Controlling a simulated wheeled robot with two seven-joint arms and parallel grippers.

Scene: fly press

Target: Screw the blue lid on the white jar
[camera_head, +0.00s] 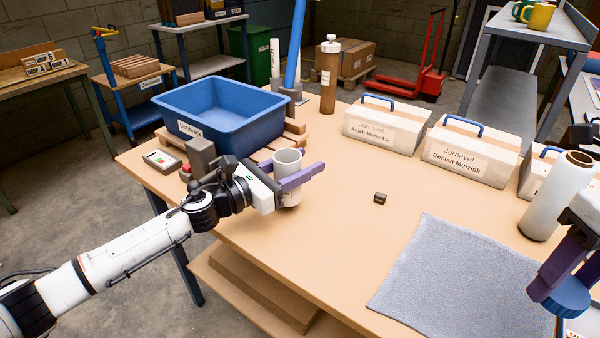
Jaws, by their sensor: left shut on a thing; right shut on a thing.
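The white jar (288,160) stands upright, open at the top, near the front left part of the table. My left gripper (298,178) is shut on it, with its purple fingers around the jar's side. The blue lid (568,298) is at the far right. My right gripper (560,272) is shut on it, with the lid at the fingertips, near the grey cloth's right side. The lid is well apart from the jar. I cannot tell whether the jar's base touches the table.
A blue bin (225,105) on a wooden pallet stands behind the jar. A grey cloth (460,280) lies at the front right, with a small dark block (380,197) beyond it. A white cylinder (556,196) stands near my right arm. Labelled boxes (470,155) line the back.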

